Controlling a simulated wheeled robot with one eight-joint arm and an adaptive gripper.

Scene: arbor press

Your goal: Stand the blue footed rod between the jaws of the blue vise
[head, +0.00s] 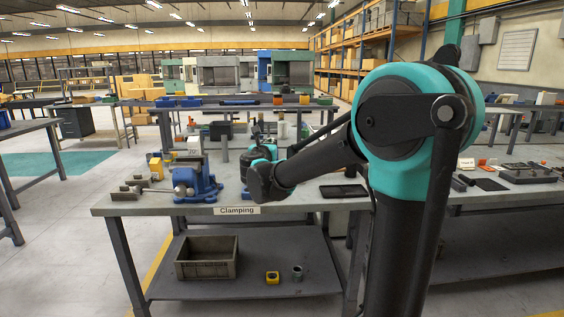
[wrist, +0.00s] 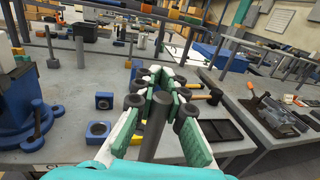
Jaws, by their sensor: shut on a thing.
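The blue vise (head: 197,182) stands on the table near its front left, with a grey upper part and a round pale end facing front. It also shows at the left edge of the wrist view (wrist: 18,112), cut off by the frame. My gripper (wrist: 160,86) is shut on a dark rod (wrist: 155,125), seen between its teal-padded fingers. The rod looks dark grey here; its foot and any blue on it are hidden. The gripper is over the table, to the right of the vise and apart from it. In the head view my arm partly covers the gripper (head: 262,153).
Two blue square blocks with round holes, one farther back (wrist: 104,101) and one nearer (wrist: 97,131), lie between vise and gripper. A footed grey post (wrist: 51,45) stands behind. A black tray (wrist: 216,130) and hammers lie right. A "Clamping" label (head: 237,210) marks the front edge.

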